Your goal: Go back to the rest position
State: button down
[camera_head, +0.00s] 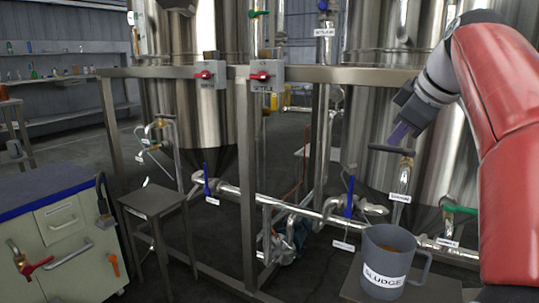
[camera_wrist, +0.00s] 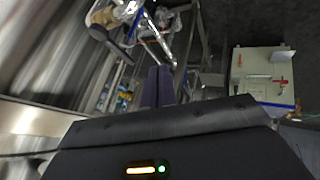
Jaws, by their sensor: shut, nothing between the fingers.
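My gripper (camera_head: 397,134) is at the upper right in the head view, at the end of my red and grey arm. It is near a dark T-shaped valve handle (camera_head: 391,150) on a pipe in front of the right steel tank (camera_head: 375,60); I cannot tell whether they touch. In the wrist view the purple fingers of my gripper (camera_wrist: 158,86) are together, with nothing between them. A grey mug labelled "SLUDGE" (camera_head: 385,268) stands upright below the valve's pipe, with brownish contents.
A steel frame rail (camera_head: 330,77) carries two red-switched boxes. Horizontal pipes with blue-handled valves (camera_head: 348,200) run low across the middle. A small metal stool (camera_head: 152,200) and a cream cabinet (camera_head: 60,235) stand at the left; the cabinet also shows in the wrist view (camera_wrist: 262,68).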

jog(key=s+a+f+m+g+p, duration=0.1)
jog(key=s+a+f+m+p, duration=0.35)
jog(key=s+a+f, duration=0.35)
jog(key=s+a+f+m+g+h+p, duration=0.1)
jog(key=s+a+f+m+p, duration=0.2)
jog(key=s+f, duration=0.9)
jog(key=shift+s+a+f+m, duration=0.4)
jog(key=shift+a+f+m, duration=0.3)
jog(key=shift+a+m, duration=0.35)
